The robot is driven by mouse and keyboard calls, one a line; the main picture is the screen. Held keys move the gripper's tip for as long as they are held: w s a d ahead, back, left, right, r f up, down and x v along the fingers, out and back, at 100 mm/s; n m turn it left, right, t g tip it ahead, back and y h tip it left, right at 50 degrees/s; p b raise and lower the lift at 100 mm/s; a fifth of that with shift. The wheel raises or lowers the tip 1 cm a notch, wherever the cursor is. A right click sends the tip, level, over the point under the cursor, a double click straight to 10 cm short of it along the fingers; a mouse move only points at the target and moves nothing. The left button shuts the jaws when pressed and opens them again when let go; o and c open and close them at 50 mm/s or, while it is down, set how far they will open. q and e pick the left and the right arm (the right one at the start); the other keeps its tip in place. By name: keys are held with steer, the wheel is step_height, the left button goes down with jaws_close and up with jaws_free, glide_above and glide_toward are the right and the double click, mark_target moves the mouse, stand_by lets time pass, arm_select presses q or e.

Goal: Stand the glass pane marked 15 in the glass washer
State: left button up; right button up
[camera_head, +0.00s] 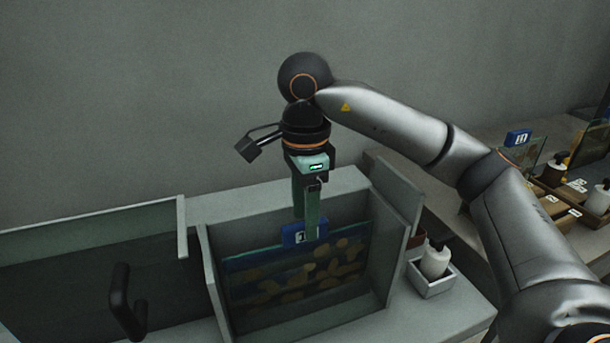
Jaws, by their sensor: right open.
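A glass pane (262,285) with brownish blotches stands upright inside the grey glass washer (212,283), between its side walls. A blue tag (291,237) sits on its top edge; a "1" shows, and the rest of the number is hidden behind a finger. My right gripper (306,228) points down from above, its green fingers at the tag, one in front of it. The fingers are open; whether they touch the tag I cannot tell. My left gripper is not in view.
A white bottle (435,262) stands in a small tray right of the washer. A dark glass panel with a black handle (126,302) is at left. Another blue-tagged pane (529,154), more bottles and wooden blocks are on the right counter.

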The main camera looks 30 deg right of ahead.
step_height(320, 180, up, 6)
steer(key=shift+r+p, duration=0.1)
steer(key=shift+p, duration=0.9)
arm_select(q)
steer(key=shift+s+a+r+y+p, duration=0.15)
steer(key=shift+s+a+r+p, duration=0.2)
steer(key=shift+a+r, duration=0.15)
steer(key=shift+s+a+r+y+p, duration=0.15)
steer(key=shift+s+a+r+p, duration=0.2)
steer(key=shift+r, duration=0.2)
arm_select(e)
step_height(320, 180, up, 4)
steer(key=shift+f, duration=0.15)
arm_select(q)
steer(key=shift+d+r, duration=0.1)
arm_select(e)
steer(key=shift+s, duration=0.1)
